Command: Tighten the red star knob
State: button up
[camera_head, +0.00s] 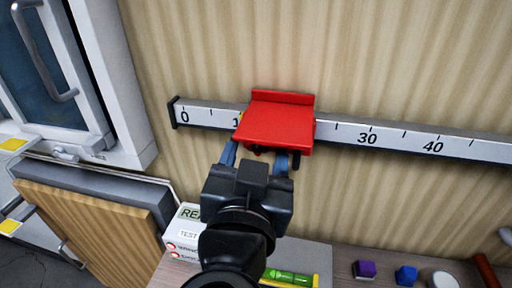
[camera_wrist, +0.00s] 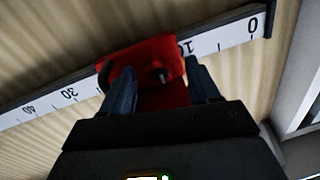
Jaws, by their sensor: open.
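A red sliding carriage (camera_head: 275,124) sits on the white ruler rail (camera_head: 370,138) on the wall, between the 10 and 30 marks. It also shows in the wrist view (camera_wrist: 140,60), with a small dark stub on it between my fingers. I cannot make out a distinct red star knob; the area under the carriage is dark and partly hidden. My gripper (camera_head: 256,158) is just below the carriage with its two blue fingers apart. In the wrist view my gripper (camera_wrist: 160,80) has a finger on each side of the carriage's lower part; I cannot tell whether they touch it.
Below, a counter (camera_head: 340,262) holds a meter box (camera_head: 186,232), a green level (camera_head: 290,277), a purple block (camera_head: 364,270), a blue block (camera_head: 406,275) and a white round thing (camera_head: 445,280). A cabinet (camera_head: 75,80) stands at left. The wall beside the rail is clear.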

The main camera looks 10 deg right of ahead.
jog(key=shift+w+d, duration=0.1)
jog(key=shift+w, duration=0.1)
jog(key=c, duration=1)
jog(key=shift+c, duration=0.2)
